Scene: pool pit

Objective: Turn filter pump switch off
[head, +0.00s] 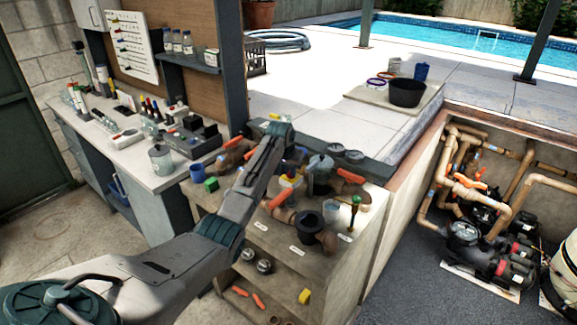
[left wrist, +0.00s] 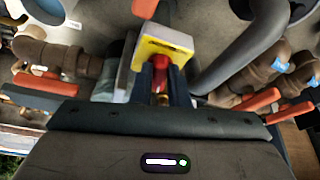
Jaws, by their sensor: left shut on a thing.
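The filter pump switch is a pale box with a yellow plate (left wrist: 165,50) and a red knob (left wrist: 163,72), in the upper middle of the left wrist view. My left gripper (left wrist: 161,90) has its two dark fingers on either side of the red knob and is shut on it. In the head view the yellow-and-white switch (head: 289,182) stands on the bench among pipes, just beyond my left arm's forearm. The knob's exact angle is hard to tell. My right gripper is not in view.
Brown pipes with orange-handled valves (head: 279,198) crowd around the switch. A counter with bottles lies far left; the pump pit (head: 400,290) is at right.

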